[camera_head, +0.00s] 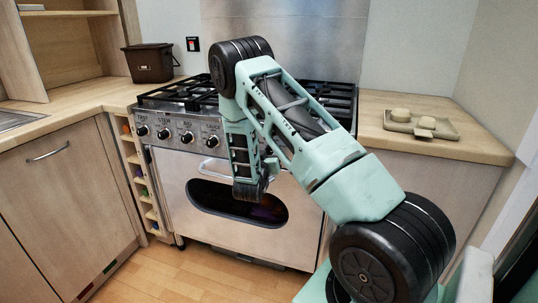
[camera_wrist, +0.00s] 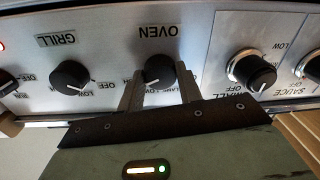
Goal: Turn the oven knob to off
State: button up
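The oven knob (camera_wrist: 159,69) is a black round knob on the steel control panel, under the upside-down label OVEN in the wrist view. Its white mark points to the lower left in that view. My gripper (camera_wrist: 159,80) has one finger on each side of the knob, with the fingers apart. Thin gaps seem to show beside the knob, so firm contact is not visible. The knob's OFF marking is hidden or unreadable. In the head view, my gripper (camera_head: 256,186) hangs before the cooker front (camera_head: 180,215), and my arm hides the oven knob.
The grill knob (camera_wrist: 70,77) and another burner knob (camera_wrist: 252,69) flank it. An oven door handle (camera_head: 213,170) runs below the panel. A tray with pale round items (camera_head: 422,125) lies on the right counter. A dark bin (camera_head: 150,63) stands at the left.

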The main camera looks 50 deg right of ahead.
jog(key=shift+n, duration=0.4)
jog(key=n+p, duration=0.1)
jog(key=n, duration=0.1)
jog(key=shift+a+r+n+p, duration=0.1)
jog(key=shift+r+n+p, duration=0.05)
jog(key=shift+n+p, duration=0.25)
jog(key=n+p, duration=0.1)
jog(key=n, duration=0.2)
jog(key=shift+n, duration=0.3)
jog(key=n+p, duration=0.1)
jog(key=n, duration=0.2)
jog(key=shift+w+p, duration=0.1)
jog(key=shift+p, duration=0.2)
jog(key=n+p, duration=0.1)
jog(key=n, duration=0.3)
jog(key=shift+g, duration=0.4)
jog(key=n, duration=0.6)
jog(key=n+b, duration=0.1)
jog(key=n, duration=0.4)
jog(key=shift+w+n+g, duration=0.1)
jog(key=shift+n+g, duration=0.2)
